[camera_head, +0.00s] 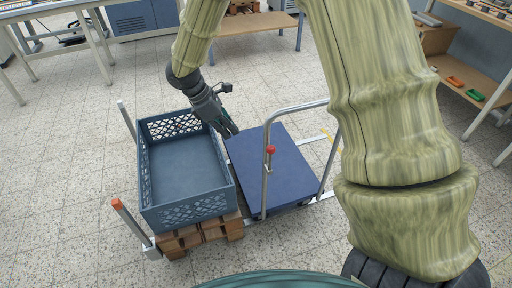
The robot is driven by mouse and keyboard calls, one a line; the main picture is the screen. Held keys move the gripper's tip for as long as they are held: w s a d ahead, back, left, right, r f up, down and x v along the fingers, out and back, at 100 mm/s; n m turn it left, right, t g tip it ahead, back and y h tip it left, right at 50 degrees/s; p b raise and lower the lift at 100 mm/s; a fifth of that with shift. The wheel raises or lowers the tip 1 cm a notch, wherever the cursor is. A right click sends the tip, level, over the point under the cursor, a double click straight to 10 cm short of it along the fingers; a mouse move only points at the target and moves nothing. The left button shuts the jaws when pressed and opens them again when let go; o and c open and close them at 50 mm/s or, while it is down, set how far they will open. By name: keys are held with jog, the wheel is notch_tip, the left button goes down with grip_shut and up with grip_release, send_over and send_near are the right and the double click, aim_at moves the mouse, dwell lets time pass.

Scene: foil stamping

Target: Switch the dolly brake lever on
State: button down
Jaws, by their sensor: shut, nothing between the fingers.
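A blue-grey crate (147,190) stands on a wooden pallet (200,236) left of the dolly. Tables and shelves line the back and right (460,70). Tiled floor (60,170) is free at the left.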

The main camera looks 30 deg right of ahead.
jog(key=shift+w+d+r, duration=0.2)
jog(key=shift+d+r, duration=0.05)
jog(key=shift+r, duration=0.3)
jog(key=s+d+r+x, duration=0.1)
jog(key=d+x, duration=0.1)
jog(key=x, duration=1)
jog(key=shift+d+f+p, duration=0.2)
jog(key=shift+d+p, duration=0.1)
jog(key=shift+d, duration=0.15)
jog(key=shift+s, duration=0.1)
